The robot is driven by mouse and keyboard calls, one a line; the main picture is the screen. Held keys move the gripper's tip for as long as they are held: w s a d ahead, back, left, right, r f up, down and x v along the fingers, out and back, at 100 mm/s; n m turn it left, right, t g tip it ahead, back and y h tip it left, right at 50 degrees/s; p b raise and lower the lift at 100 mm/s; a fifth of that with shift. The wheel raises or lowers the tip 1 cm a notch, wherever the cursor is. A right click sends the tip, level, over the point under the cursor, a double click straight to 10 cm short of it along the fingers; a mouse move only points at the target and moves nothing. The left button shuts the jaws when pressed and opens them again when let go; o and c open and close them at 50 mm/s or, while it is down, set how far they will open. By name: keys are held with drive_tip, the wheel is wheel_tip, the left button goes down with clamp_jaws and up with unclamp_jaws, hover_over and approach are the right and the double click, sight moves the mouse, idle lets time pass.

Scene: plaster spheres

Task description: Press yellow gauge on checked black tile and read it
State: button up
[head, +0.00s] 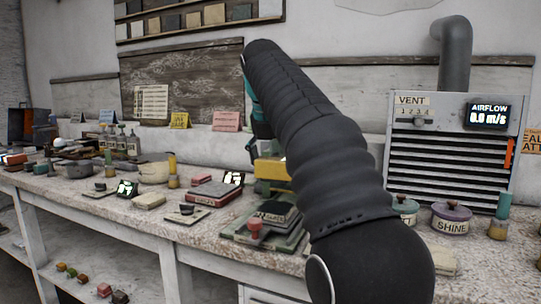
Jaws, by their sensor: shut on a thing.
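My gripper (264,148) is partly hidden behind my black ribbed arm, and its teal and dark parts show at the arm's left edge. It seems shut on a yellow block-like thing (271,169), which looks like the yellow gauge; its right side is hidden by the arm. The gauge is over the worktop, behind a low stack of greenish slabs. A dark tile (278,209) with a pale label lies on these slabs; I cannot make out a checked pattern. I cannot tell whether the gauge touches anything beneath it. No reading on it is visible.
A red-knobbed stamp (254,228) stands at the front of the slabs. A red-grey box (214,193) and a small lit display (234,178) are to the left. Lidded pots (452,217) and a vent unit (455,150) reading 0.0 m/s are at right.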

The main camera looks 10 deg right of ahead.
sight(276, 178)
drive_tip(key=shift+w, duration=0.1)
drive_tip(key=shift+f, duration=1.45)
drive_tip(key=shift+f+b, duration=0.9)
drive_tip(key=shift+f, duration=0.6)
drive_tip(key=shift+f+b, duration=0.3)
drive_tip(key=shift+f, duration=0.25)
drive_tip(key=shift+r, duration=0.1)
wheel_tip(276, 178, up, 2)
drive_tip(key=p, duration=0.2)
drive_tip(key=shift+r+p, duration=0.2)
drive_tip(key=shift+p, duration=0.15)
drive_tip(key=shift+r, duration=2.2)
